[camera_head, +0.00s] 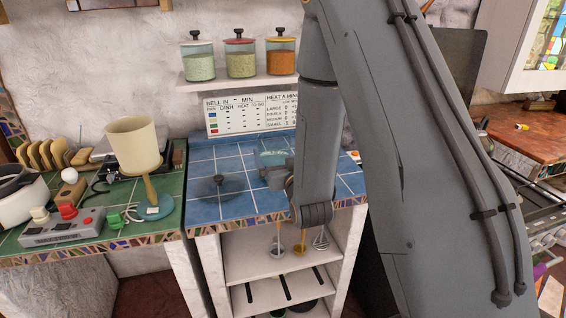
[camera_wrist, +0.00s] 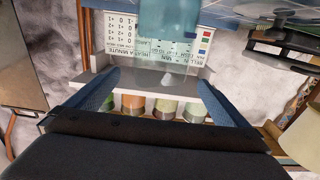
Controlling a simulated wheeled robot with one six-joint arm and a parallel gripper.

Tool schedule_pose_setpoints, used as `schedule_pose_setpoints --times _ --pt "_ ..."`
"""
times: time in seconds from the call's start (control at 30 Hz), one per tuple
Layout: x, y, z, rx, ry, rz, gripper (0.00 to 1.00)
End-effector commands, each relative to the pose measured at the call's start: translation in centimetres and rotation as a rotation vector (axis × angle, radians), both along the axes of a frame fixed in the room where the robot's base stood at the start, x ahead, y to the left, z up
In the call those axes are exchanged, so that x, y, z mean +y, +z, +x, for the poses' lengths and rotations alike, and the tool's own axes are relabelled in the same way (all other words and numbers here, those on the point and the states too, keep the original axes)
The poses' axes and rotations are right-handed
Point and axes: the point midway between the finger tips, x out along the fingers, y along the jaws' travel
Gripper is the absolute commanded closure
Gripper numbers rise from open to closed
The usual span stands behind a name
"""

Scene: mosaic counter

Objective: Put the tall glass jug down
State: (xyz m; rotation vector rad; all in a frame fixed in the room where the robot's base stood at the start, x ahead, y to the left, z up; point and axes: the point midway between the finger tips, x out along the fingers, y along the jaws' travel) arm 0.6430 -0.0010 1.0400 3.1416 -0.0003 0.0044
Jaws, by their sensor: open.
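The tall glass jug (camera_wrist: 166,38) is pale blue and see-through. In the wrist view, which is upside down, it lies just beyond and between my spread fingers, and its far end runs out of the top of the picture. In the head view a pale glassy part of it (camera_head: 272,158) shows at the back of the blue tiled counter (camera_head: 232,165), mostly hidden by my arm. My gripper (camera_wrist: 159,76) is open, one finger on each side, with visible gaps to the jug. I cannot see the jug's base.
A shelf (camera_head: 238,82) with several lidded jars hangs above a printed sign (camera_head: 252,114) on the back wall. A dark round thing (camera_head: 219,184) is on the blue tiles at left. A cream lamp (camera_head: 134,142) and a grey button box (camera_head: 62,227) stand on the green counter.

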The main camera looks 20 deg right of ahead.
Motion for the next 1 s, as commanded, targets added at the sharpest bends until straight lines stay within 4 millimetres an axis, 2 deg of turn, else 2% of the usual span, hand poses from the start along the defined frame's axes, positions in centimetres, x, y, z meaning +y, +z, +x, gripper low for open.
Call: schedule_pose_setpoints --times 0.1,0.2,0.37,0.53,0.67,0.87,1.0 --pt "0.0 -0.1 -1.8 0.001 0.000 0.000 0.00" --pt "0.0 -0.1 -2.7 0.000 0.000 0.000 0.00" --pt "0.0 -0.2 -3.2 0.031 0.000 0.000 0.00" --pt "0.0 -1.9 -3.3 0.209 0.000 0.000 0.00" --pt "0.0 -3.8 -4.7 0.412 0.000 0.000 0.00" --pt "0.1 -6.0 -9.2 0.731 0.000 0.000 0.00" --pt "0.1 -6.7 -13.8 0.954 0.000 0.000 0.00"
